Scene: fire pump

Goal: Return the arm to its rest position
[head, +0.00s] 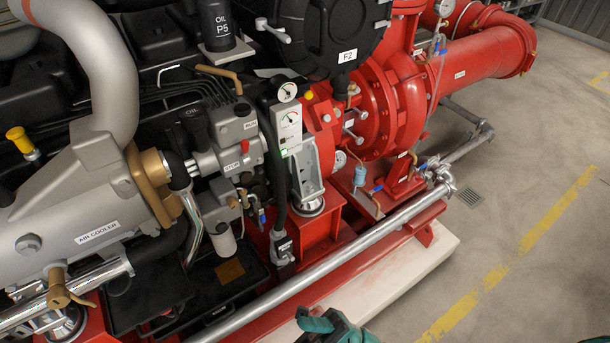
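A teal and dark part of my arm (335,326) shows at the bottom edge, right of centre, cut off by the frame. It appears over the pale plinth (405,280) and the floor in front of the pump set. My gripper's fingers cannot be made out in this view. No held object is visible.
The engine with its grey air cooler (75,210) fills the left. The red pump (385,105) and red pipe (475,60) stand behind. A silver pipe (325,270) runs along the red base. Open grey floor with a yellow line (540,225) lies at right.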

